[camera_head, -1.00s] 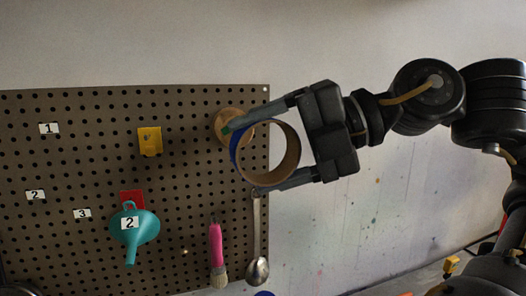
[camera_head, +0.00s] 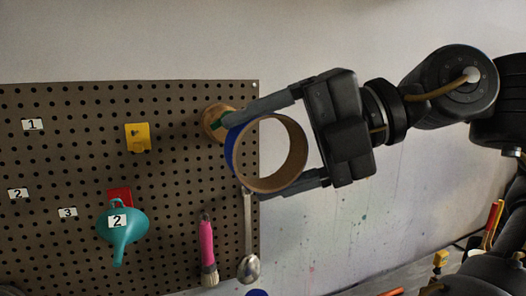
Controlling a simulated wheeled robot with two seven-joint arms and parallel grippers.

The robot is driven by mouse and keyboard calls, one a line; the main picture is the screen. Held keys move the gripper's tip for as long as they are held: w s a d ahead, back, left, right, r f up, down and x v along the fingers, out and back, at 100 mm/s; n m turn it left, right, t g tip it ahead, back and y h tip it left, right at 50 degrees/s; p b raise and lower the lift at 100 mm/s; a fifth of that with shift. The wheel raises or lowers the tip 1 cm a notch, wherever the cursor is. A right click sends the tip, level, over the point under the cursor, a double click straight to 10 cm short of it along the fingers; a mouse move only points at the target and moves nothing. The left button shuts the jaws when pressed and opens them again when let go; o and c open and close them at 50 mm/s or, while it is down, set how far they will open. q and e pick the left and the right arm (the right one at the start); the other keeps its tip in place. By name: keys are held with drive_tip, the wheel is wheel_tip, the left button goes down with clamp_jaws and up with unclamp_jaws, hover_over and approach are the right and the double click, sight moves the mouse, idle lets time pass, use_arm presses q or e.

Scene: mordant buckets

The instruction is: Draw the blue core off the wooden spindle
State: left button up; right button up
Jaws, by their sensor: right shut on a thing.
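The blue core (camera_head: 231,150) is a short, wide ring, blue outside with bare brown cardboard at its rim and inside. My right gripper (camera_head: 246,157) is shut on it, one finger across the top and one along the bottom. The round wooden spindle (camera_head: 213,120) is on the pegboard, up and left of the core. The upper finger and the core hide its right side. The spindle does not show through the core's open middle, where pale wall is visible. The core looks clear of the spindle, in front of the board. My left gripper is not in view.
The pegboard (camera_head: 60,140) holds a yellow holder (camera_head: 138,137), a teal funnel (camera_head: 122,236) on a red holder (camera_head: 120,196), a pink brush (camera_head: 207,245) and a metal spoon (camera_head: 248,267). The spoon hangs just below the core. Bare wall is free to the right.

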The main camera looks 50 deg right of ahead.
drive_tip(key=shift+s+a, duration=0.45)
drive_tip(key=shift+s, duration=0.35)
drive_tip(key=shift+f+b, duration=0.1)
drive_tip(key=shift+b, duration=0.25)
